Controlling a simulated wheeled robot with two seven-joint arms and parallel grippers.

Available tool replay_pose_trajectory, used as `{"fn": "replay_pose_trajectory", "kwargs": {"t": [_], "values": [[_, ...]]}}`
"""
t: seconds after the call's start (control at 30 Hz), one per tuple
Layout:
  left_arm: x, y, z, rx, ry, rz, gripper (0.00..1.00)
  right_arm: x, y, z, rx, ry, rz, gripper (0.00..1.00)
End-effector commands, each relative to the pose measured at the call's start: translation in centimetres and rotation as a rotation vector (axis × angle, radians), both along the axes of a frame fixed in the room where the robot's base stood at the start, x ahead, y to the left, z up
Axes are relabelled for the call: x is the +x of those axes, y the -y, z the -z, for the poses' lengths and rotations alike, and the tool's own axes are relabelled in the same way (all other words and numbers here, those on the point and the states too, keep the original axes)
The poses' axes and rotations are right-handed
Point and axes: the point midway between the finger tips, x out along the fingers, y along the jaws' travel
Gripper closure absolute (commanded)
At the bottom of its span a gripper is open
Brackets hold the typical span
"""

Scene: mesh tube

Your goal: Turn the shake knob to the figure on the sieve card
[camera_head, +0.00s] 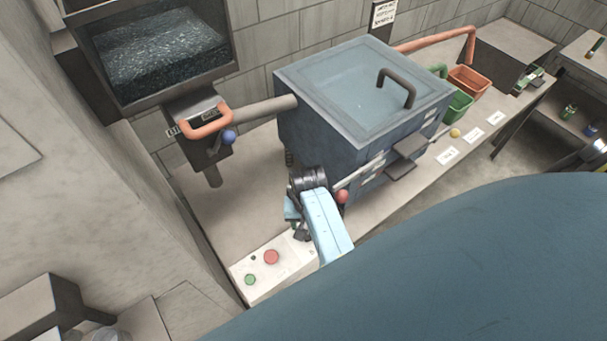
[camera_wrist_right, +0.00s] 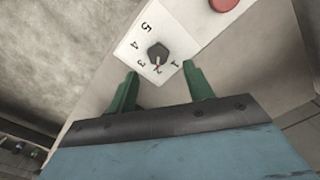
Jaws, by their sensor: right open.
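The shake knob (camera_wrist_right: 158,54) is a dark, faceted knob on a white panel (camera_wrist_right: 178,25) numbered 1 to 5. In the right wrist view its pale-and-red pointer mark is near the 2, between 3 and 1. My right gripper (camera_wrist_right: 160,80) is open, its two green fingers apart and short of the knob, with nothing between them. In the head view my right gripper (camera_head: 299,231) is above the panel's far end and hides the knob. A white card (camera_head: 383,13) with dark print hangs on the wall; its text is too small to read. My left gripper is not in view.
The panel has a red button (camera_head: 271,257) and a green button (camera_head: 250,279). A large blue-grey box (camera_head: 350,95) stands just behind the gripper, with a red-knobbed lever (camera_head: 342,197) close by. Green and orange bins (camera_head: 468,82) stand farther right.

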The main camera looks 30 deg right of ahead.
Motion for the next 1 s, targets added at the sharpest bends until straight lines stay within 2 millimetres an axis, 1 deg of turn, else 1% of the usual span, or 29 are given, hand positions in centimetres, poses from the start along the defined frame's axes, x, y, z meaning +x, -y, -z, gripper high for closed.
{"fn": "replay_pose_trajectory", "kwargs": {"t": [0.03, 0.1, 0.2, 0.27, 0.37, 0.5, 0.6, 0.9, 0.97, 1.0], "values": [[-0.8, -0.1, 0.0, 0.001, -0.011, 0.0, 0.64, -0.1, 0.0, 0.7, 0.0, -0.004, 0.0, 0.48], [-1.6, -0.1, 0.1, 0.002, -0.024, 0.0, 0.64, -0.1, 0.0, 1.7, 0.001, -0.004, 0.0, 0.48], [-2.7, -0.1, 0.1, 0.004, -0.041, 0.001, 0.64, -0.1, 0.1, 3.2, 0.0, -0.004, -0.001, 0.48], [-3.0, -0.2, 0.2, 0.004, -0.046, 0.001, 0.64, -0.1, 0.0, 4.0, 0.001, -0.003, -0.001, 0.48], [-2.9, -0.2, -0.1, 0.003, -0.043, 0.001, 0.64, 0.0, 0.0, 4.8, 0.0, -0.002, 0.0, 0.48], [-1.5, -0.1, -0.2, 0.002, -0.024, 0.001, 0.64, -0.1, 0.1, 5.7, -0.001, -0.002, 0.0, 0.48], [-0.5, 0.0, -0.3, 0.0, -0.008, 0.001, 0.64, -0.1, 0.1, 6.1, 0.0, -0.001, 0.0, 0.48], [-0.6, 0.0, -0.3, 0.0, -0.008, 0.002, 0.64, -0.1, 0.0, 6.2, -0.001, -0.001, 0.001, 0.48], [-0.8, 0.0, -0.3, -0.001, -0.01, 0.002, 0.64, -0.1, 0.0, 6.2, -0.001, -0.001, 0.001, 0.55], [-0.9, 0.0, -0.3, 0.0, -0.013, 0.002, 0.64, -0.1, 0.0, 6.2, -0.001, -0.001, 0.001, 0.6]]}}
